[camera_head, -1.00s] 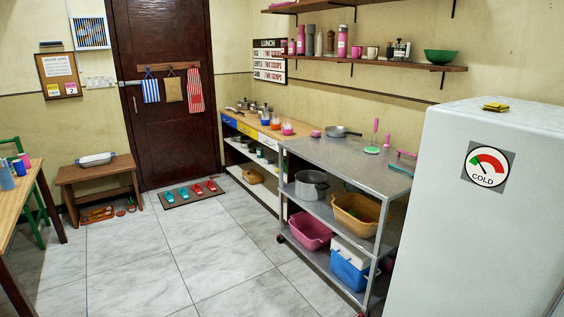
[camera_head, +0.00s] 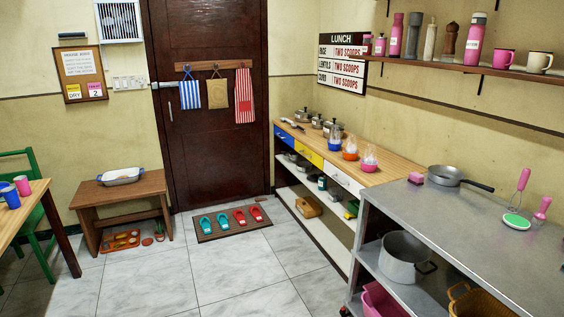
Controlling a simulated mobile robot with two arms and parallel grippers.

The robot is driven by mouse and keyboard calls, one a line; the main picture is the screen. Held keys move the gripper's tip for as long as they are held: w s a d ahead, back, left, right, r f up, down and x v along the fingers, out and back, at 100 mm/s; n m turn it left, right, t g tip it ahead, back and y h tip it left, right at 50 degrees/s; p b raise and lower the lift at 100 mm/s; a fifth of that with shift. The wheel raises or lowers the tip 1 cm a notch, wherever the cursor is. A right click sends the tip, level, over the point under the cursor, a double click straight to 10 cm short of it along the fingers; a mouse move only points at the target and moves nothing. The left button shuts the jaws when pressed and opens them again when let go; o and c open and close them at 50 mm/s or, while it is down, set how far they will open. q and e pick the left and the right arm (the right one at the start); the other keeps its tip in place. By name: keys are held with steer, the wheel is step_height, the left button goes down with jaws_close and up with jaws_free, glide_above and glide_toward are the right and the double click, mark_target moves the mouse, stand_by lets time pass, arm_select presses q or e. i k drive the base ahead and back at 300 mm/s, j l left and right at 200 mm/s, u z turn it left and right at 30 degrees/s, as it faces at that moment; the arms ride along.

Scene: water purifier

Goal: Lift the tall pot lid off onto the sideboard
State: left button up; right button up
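The sideboard (camera_head: 398,163) stands along the right wall, with a wooden top, coloured drawers and open shelves below. Several small metal pots, including one pot (camera_head: 333,129), sit at its far end near the door. They are small in view and partly overlap, so I cannot tell which is the tall pot or make out its lid clearly. A large open grey pot (camera_head: 404,256) stands on the middle shelf of the metal trolley, with no lid visible on it. Neither of my grippers is in view.
The metal trolley (camera_head: 450,222) stands in front of the sideboard at the right, with a frying pan (camera_head: 446,176) on top. A wooden bench (camera_head: 122,190) and a sandal mat (camera_head: 233,228) lie ahead. The tiled floor (camera_head: 215,275) is open.

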mark_target(330, 123)
steer(key=i, duration=2.35)
steer(key=i+z, duration=0.3)
steer(key=i+j+z, duration=0.25)
steer(key=i, duration=0.25)
steer(key=i+j+z, duration=0.3)
steer(key=i+l, duration=0.1)
